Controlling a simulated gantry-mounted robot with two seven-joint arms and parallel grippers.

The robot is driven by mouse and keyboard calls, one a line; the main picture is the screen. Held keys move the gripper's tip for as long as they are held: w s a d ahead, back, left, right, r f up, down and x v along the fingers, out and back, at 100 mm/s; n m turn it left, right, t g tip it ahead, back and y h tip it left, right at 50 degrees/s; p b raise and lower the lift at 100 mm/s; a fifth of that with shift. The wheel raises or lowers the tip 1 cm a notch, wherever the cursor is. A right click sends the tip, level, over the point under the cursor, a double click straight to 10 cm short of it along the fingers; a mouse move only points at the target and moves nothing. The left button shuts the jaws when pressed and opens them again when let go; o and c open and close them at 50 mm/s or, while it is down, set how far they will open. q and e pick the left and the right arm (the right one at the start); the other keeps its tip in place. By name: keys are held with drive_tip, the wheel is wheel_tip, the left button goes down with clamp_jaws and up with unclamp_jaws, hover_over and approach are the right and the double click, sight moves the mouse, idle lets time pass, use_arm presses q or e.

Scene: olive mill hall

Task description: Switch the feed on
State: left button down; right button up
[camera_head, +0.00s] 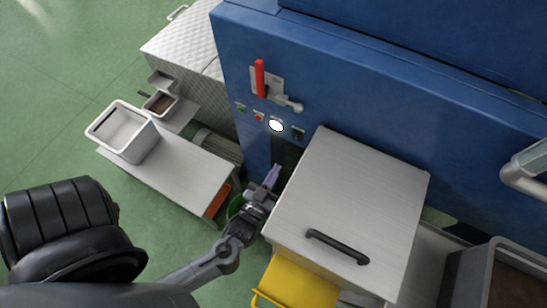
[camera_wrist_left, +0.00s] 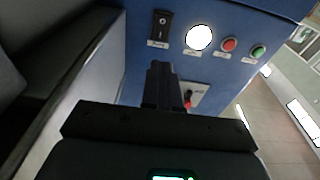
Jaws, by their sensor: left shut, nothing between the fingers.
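On the blue machine front (camera_head: 340,70) is a row of controls: a green button (camera_head: 240,107), a red button (camera_head: 258,117), a lit white lamp (camera_head: 276,125) and a black rocker switch (camera_head: 298,133). My left gripper (camera_head: 273,175) is shut and empty, below the row and apart from the switch. Its fingers (camera_wrist_left: 160,72) point toward the panel. My right gripper is out of view.
A red lever (camera_head: 260,78) on a plate stands above the buttons. A grey lidded box (camera_head: 350,185) with a black handle stands close right of my left gripper. A bench (camera_head: 175,175) with a white bin (camera_head: 140,140) is at the left.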

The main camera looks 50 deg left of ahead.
sight(296, 134)
use_arm(q)
drive_tip(key=b+x, duration=0.2)
drive_tip(key=x, duration=0.9)
drive_tip(key=shift+a, duration=0.1)
drive_tip(key=shift+w+r+p, duration=0.25)
drive_tip(key=shift+r+p, duration=0.1)
drive_tip(key=shift+p, duration=0.3)
drive_tip(key=shift+s+f, duration=0.1)
drive_tip(key=shift+f, duration=0.2)
